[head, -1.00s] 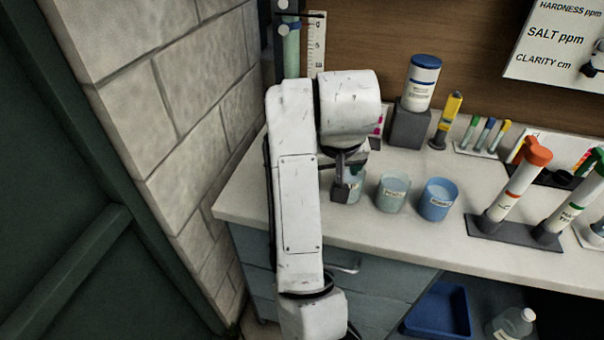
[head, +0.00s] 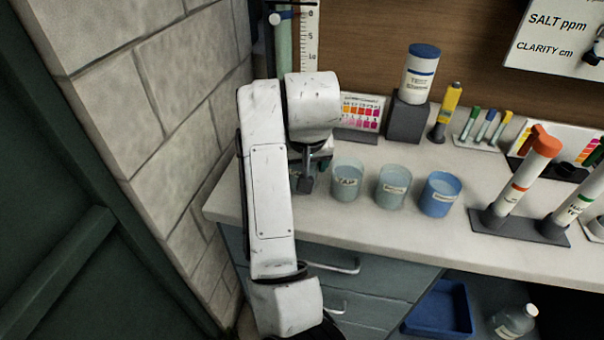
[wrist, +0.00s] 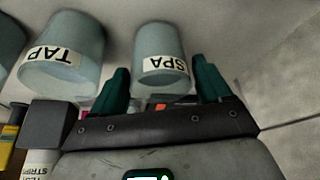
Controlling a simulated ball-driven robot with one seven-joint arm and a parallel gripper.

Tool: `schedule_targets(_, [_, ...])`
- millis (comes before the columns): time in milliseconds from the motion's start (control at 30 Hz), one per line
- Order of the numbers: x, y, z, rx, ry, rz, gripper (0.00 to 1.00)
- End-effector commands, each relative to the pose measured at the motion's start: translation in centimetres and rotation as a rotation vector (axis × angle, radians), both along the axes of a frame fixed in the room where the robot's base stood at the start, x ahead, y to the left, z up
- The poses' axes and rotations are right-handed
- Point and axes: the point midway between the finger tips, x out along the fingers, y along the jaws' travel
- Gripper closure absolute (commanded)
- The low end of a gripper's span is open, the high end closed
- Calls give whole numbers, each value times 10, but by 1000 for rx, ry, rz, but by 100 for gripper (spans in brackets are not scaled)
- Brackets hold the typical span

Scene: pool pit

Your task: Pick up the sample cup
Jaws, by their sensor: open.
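Several labelled cups stand in a row on the counter. In the wrist view, a pale cup labelled SPA (wrist: 162,62) stands just beyond the gap between my two teal fingers, and a cup labelled TAP (wrist: 62,62) stands left of it. My gripper (wrist: 160,85) is open and empty.
Behind the cups are a colour chart (head: 361,112), a grey block (head: 407,120) bearing a white bottle (head: 420,74), and a yellow tube (head: 448,112). Large capped tubes (head: 525,178) stand at right. A block wall (head: 165,90) bounds the left. The counter front is clear.

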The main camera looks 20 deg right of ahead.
Motion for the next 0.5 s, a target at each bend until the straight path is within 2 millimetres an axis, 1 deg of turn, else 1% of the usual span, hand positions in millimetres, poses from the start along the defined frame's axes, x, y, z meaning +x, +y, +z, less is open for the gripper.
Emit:
schedule_targets(33, [2,-1,-8,0,3,1,23])
schedule_targets(100, [5,-2,-17,-1,3,1,23])
schedule_targets(200, [9,-3,-25,-1,2,1,23])
schedule_targets(467, [10,-3,-27,0,0,0,23])
schedule_targets(500, [10,-3,-27,0,0,0,24])
